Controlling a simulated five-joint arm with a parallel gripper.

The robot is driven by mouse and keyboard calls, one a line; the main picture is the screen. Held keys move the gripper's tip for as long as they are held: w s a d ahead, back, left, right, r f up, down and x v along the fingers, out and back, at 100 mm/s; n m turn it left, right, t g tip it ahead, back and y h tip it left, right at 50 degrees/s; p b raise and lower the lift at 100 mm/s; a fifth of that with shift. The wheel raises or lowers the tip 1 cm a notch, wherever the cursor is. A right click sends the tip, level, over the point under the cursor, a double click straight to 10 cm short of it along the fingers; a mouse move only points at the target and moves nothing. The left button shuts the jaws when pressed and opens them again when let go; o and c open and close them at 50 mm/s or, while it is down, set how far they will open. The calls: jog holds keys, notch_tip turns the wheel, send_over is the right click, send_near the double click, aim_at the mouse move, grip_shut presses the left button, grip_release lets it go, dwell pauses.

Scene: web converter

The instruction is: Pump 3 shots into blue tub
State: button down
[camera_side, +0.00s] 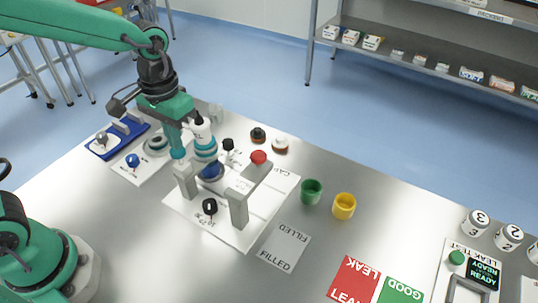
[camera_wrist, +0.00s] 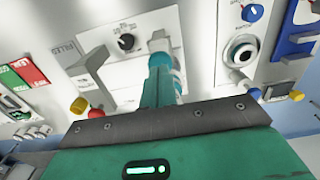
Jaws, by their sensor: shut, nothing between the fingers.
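The blue tub (camera_side: 211,171) is low on the white station plate in the side view, partly hidden by the white and teal cylinder (camera_side: 204,147) just above it. I cannot tell whether that cylinder touches the tub. My gripper (camera_side: 179,154) points down, shut and empty, just left of the cylinder and close to the top of a grey post (camera_side: 187,182). Contact with either is unclear. In the wrist view my gripper (camera_wrist: 160,64) is over the same plate, its body covering much of the lower picture. The blue tub does not show clearly there.
A green tub (camera_side: 311,192) and a yellow tub (camera_side: 344,206) stand right of the station. A grey post (camera_side: 238,207) and a red cap (camera_side: 258,157) are nearby. A black knob (camera_side: 209,206) is on the plate's front part. Bare table lies around the FILLED card (camera_side: 284,247).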

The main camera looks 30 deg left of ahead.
jog(key=shift+f, duration=1.5)
jog(key=shift+r, duration=1.9)
notch_tip(320, 180, up, 6)
dwell(0.9)
jog(key=shift+s+a+r, duration=0.1)
jog(key=s+a+t, duration=0.5)
jog(key=s+a, duration=0.3)
jog(key=s, duration=0.1)
jog(key=shift+s+a+r+t, duration=0.15)
jog(key=shift+s+r+t, duration=0.15)
jog(key=shift+r, duration=0.1)
